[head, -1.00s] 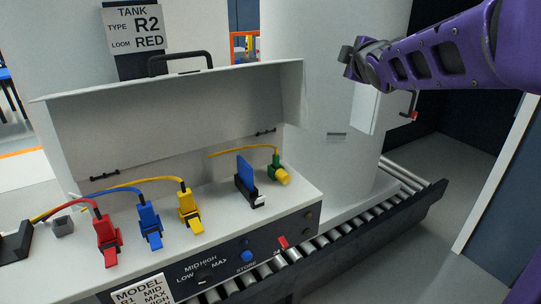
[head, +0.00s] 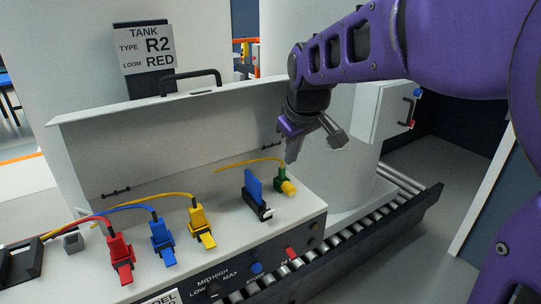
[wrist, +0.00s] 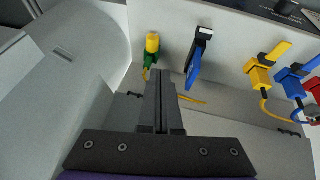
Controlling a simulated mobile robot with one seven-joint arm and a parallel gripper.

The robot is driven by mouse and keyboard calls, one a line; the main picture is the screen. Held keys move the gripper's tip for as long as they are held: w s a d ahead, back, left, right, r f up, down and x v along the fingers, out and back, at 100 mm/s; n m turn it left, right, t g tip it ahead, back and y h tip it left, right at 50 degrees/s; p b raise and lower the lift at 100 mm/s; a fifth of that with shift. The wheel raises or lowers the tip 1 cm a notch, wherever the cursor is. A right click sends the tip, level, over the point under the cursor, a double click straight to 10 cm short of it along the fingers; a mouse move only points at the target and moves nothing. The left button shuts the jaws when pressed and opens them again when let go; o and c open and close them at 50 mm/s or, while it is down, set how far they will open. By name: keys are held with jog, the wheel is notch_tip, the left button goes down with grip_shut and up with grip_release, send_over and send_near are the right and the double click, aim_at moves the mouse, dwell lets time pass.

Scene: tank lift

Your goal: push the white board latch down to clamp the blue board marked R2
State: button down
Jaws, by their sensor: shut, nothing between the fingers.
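The blue board (head: 254,187) stands upright in a black holder (head: 262,209) on the white box top. Its R2 marking is not legible. The small white latch (head: 268,214) is at the front end of the holder; its exact angle is too small to tell. In the wrist view the board (wrist: 194,70) and latch (wrist: 205,31) show right of the fingers. My gripper (head: 291,156) is shut and empty. It points down above and behind the green and yellow connector (head: 285,182), to the right of the board, touching nothing that I can see.
Yellow (head: 200,222), blue (head: 162,240) and red (head: 120,255) plugs with cables stand left of the board. The raised lid (head: 170,145) rises behind. Blue and red buttons (head: 291,253) are on the front face. A roller conveyor (head: 340,240) runs at the right.

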jog(key=s+a, duration=0.1)
jog(key=s+a+g, duration=0.1)
jog(key=s, duration=0.1)
jog(key=s+a+f+g, duration=0.1)
jog(key=shift+s+a+m+y, duration=0.25)
jog(key=shift+a+m+y, duration=0.1)
jog(key=shift+m+y, duration=0.05)
jog(key=shift+f, duration=0.15)
